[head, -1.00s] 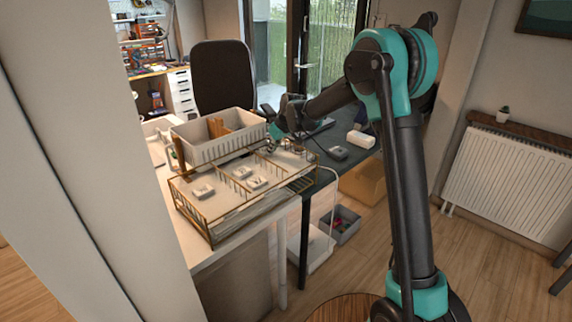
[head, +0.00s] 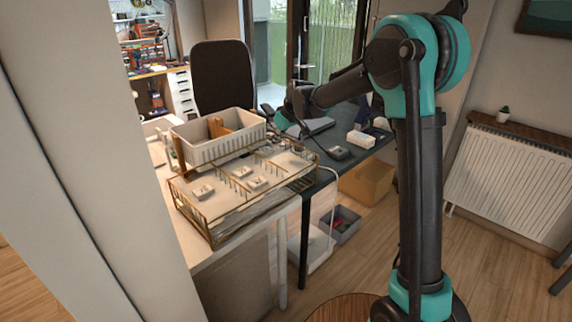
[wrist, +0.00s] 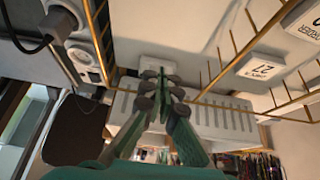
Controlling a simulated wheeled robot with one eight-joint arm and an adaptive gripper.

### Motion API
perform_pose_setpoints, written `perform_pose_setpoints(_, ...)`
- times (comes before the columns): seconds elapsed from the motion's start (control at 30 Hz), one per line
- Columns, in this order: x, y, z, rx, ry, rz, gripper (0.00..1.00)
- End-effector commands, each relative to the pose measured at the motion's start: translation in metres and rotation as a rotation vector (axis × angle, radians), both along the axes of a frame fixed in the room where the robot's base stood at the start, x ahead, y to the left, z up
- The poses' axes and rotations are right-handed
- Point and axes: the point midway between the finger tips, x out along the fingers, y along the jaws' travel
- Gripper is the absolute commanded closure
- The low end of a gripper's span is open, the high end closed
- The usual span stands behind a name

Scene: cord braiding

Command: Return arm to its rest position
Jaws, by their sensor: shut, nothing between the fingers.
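My gripper shows in the wrist view (wrist: 162,82), its dark fingertips together and nothing between them. In the head view my gripper (head: 281,121) is small and partly hidden by my wrist, near the back right of the wire rack. The brass wire rack (head: 212,236) stands on the light table at the left, with small white labelled blocks on its top.
A pale slotted basket (head: 200,150) stands behind the rack. A dark table (head: 335,163) with a few small devices lies to the right. A cardboard box (head: 366,183) and bins (head: 340,224) are on the floor beneath. A radiator (head: 505,175) is on the right wall.

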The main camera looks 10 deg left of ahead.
Motion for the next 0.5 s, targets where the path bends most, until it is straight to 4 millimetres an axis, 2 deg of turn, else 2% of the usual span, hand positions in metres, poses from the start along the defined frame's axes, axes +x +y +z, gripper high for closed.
perform_pose_setpoints(0.3, -0.002, -0.005, 0.000, 0.000, 0.001, -0.008, 1.00)
perform_pose_setpoints(0.37, -0.006, -0.016, 0.001, -0.003, 0.005, -0.026, 1.00)
perform_pose_setpoints(0.47, -0.020, -0.050, 0.000, -0.009, 0.014, -0.085, 1.00)
perform_pose_setpoints(0.5, -0.029, -0.068, -0.001, -0.011, 0.019, -0.117, 1.00)
